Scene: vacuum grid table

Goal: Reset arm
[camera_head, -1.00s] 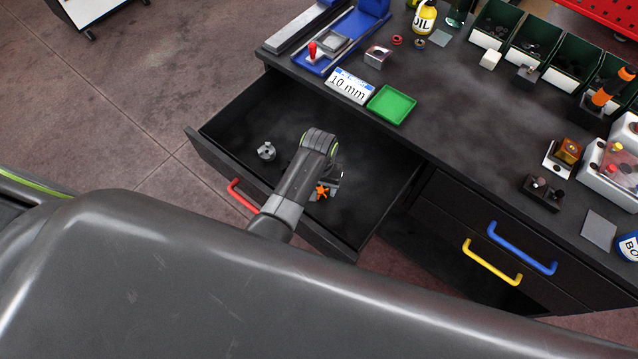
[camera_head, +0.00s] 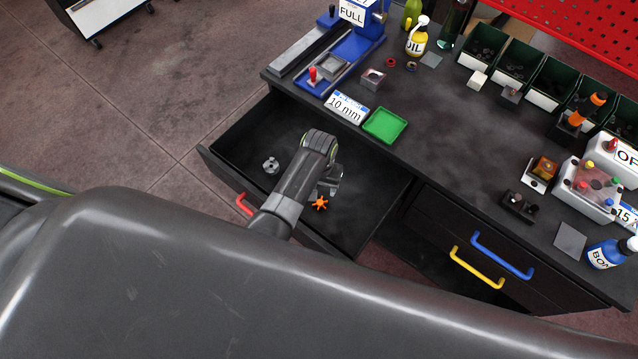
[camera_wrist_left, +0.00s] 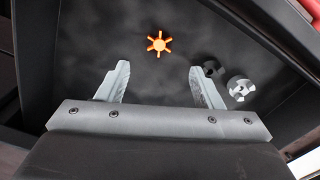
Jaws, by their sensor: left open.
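My left arm comes in from the lower left over the open drawer (camera_head: 375,200). My left gripper (camera_head: 330,183) is over the drawer, partly hidden behind my wrist. In the left wrist view its two fingers (camera_wrist_left: 158,78) stand wide apart with nothing between them. An orange star-shaped knob (camera_head: 319,203) lies on the drawer floor; it also shows beyond the fingertips in the left wrist view (camera_wrist_left: 159,44). A round grey metal part (camera_head: 271,165) lies in the drawer, left of my wrist; it also shows right of the fingers (camera_wrist_left: 240,88). My right gripper is not in view.
The dark bench top (camera_head: 440,125) carries a green tray (camera_head: 385,125), a "10 mm" sign (camera_head: 346,107), a blue fixture (camera_head: 345,60) and several green bins (camera_head: 520,62). The drawer walls surround my gripper. Closed drawers have a blue handle (camera_head: 502,255) and a yellow handle (camera_head: 476,268).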

